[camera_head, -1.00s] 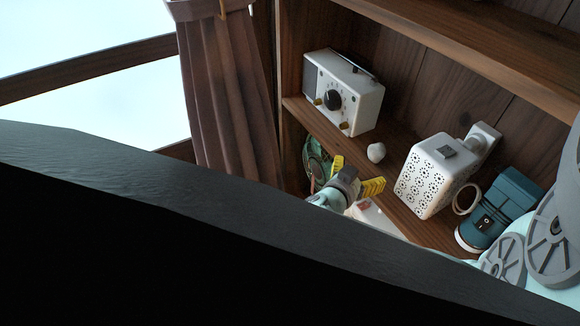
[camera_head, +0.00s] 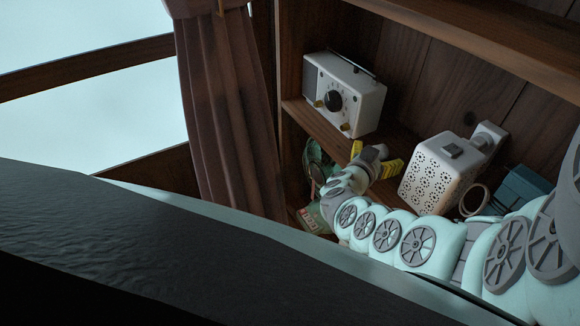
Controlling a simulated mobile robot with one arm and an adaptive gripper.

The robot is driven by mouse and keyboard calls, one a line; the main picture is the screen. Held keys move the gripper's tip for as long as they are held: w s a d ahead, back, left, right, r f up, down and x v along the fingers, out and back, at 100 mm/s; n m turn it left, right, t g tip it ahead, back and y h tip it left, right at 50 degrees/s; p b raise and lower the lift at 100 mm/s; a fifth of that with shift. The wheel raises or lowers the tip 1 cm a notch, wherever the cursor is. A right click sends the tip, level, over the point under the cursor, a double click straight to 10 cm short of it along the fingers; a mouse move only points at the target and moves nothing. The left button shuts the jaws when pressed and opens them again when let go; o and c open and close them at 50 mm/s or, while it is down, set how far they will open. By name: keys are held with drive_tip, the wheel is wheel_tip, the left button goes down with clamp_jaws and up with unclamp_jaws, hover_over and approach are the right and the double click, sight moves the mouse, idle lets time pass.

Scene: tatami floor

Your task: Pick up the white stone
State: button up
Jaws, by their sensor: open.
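The white stone (camera_head: 382,150) is a small pale lump on the wooden shelf, between the radio and the white perforated box. It is mostly hidden behind my gripper, and only a small pale part shows. My gripper (camera_head: 375,157) has yellow fingers spread apart, one on each side of the stone in this view. The fingers are open. I cannot tell whether they touch the stone or how deep it sits between them.
A white radio (camera_head: 350,97) stands on the shelf left of the stone. The white perforated box (camera_head: 436,176) stands close on the right, with a teal object (camera_head: 521,190) beyond it. A green object (camera_head: 317,158) is at the shelf's left end. A curtain (camera_head: 222,110) hangs at left.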

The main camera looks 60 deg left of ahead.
idle(0.3)
drive_tip(key=c, duration=1.3)
drive_tip(key=shift+c, duration=0.3)
